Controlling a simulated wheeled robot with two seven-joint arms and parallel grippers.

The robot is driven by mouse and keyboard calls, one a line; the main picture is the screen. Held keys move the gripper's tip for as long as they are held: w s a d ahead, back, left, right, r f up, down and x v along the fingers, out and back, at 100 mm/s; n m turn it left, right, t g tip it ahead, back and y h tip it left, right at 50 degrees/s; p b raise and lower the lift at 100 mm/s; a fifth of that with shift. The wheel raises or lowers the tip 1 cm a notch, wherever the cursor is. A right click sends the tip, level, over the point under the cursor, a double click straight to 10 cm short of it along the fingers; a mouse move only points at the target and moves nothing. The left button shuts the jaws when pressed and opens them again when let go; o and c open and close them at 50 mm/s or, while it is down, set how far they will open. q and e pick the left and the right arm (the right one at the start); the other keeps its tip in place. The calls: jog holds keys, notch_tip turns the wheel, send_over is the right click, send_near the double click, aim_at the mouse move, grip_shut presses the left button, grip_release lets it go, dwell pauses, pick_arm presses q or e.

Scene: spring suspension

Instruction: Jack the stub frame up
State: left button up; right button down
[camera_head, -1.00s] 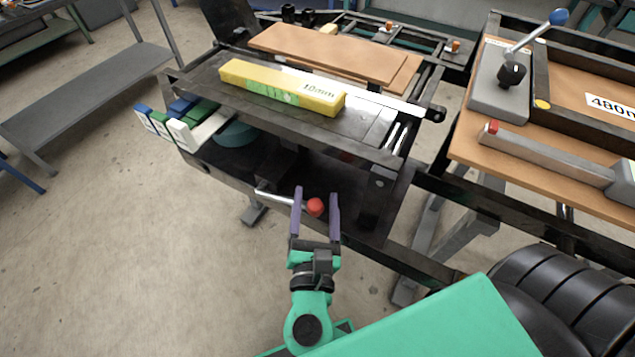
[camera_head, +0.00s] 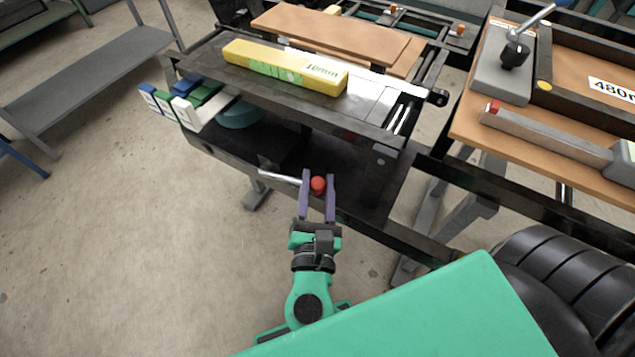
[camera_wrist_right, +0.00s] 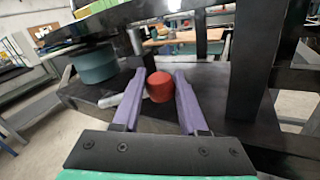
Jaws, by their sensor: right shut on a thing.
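The stub frame (camera_head: 255,118) is a dark metal frame, with a yellow block labelled 10mm (camera_head: 285,68) lying on its top plate. Below the plate, a silver lever (camera_head: 280,177) ends in a red knob (camera_head: 318,184) and sticks out at the front. My right gripper (camera_head: 318,175) has its purple fingers on either side of the knob and is shut on it. The right wrist view shows the red knob (camera_wrist_right: 160,87) between the fingers, with the lever to its left. My left gripper is not in view.
A teal cylinder (camera_wrist_right: 93,64) stands on the lower shelf under the plate. Blue, green and white tabs (camera_head: 185,100) project from the frame's left side. A dark post (camera_wrist_right: 250,75) rises to the right of the gripper. A bench (camera_head: 470,130) stands to the right.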

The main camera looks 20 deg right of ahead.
aim_at(292, 178)
jog(key=shift+f, duration=0.3)
dwell(0.5)
jog(key=shift+w+r+n+p, duration=0.1)
jog(key=shift+r+n+p, duration=0.2)
jog(key=shift+r+p, duration=0.7)
jog(key=r+p, duration=0.1)
jog(key=p, duration=0.2)
jog(key=r+n+p, duration=0.1)
jog(key=p, duration=0.2)
jog(key=w+a+r+g+p, duration=0.1)
jog(key=p, duration=0.2)
jog(key=shift+r+n, duration=0.1)
jog(key=shift+n, duration=0.2)
jog(key=w+a+r+n+g+p, duration=0.1)
jog(key=p, duration=0.3)
jog(key=w+a+r+n+p, duration=0.1)
jog(key=p, duration=0.3)
jog(key=shift+w+r+n+g+p, duration=0.25)
jog(key=shift+n+g+p, duration=0.05)
jog(key=shift+g+p, duration=0.1)
jog(key=shift+w+a+n+p, duration=0.3)
jog(key=shift+w+p, duration=0.1)
jog(key=shift+p, duration=0.4)
jog(key=shift+g, duration=0.3)
